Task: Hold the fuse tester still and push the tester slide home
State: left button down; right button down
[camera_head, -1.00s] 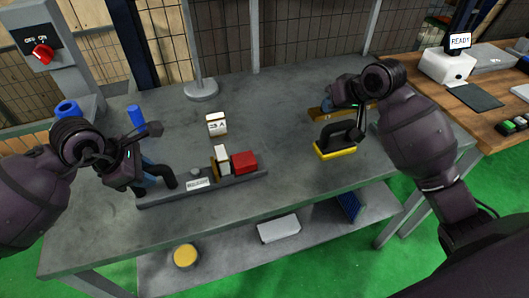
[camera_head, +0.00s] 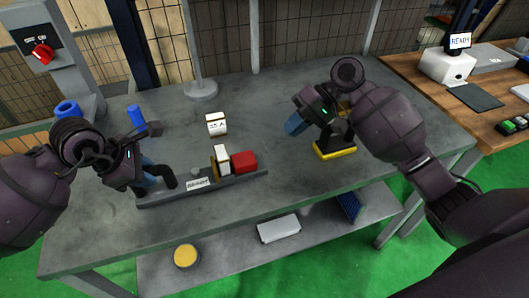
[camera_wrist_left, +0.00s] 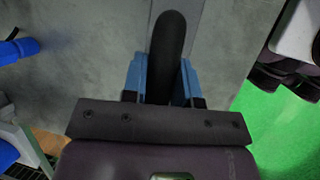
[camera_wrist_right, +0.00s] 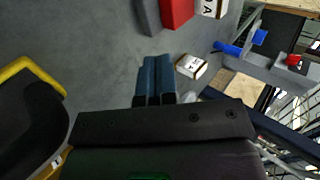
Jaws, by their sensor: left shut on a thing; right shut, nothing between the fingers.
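The fuse tester (camera_head: 232,184) is a long dark grey base on the bench, with a label, a black handle at its left end and a red block (camera_head: 243,162) at its right end. The red block, likely the tester slide, sits beside an upright white fuse (camera_head: 222,158). My left gripper (camera_head: 158,176) is shut on the black handle, which shows between its blue fingers in the left wrist view (camera_wrist_left: 167,60). My right gripper (camera_head: 293,125) is shut and empty, above the bench and to the right of the red block. Its closed fingers (camera_wrist_right: 156,62) show in the right wrist view.
A loose white fuse (camera_head: 216,124) marked with an A stands behind the tester. A black-handled tool with a yellow base (camera_head: 336,153) stands below my right gripper. The bench between red block and yellow base is clear.

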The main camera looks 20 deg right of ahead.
aim_at(256, 156)
dwell(0.3)
jog(key=x, duration=1)
jog(key=shift+s+a, duration=0.1)
jog(key=shift+a, duration=1)
jog(key=v, duration=1)
jog(key=shift+d, duration=0.2)
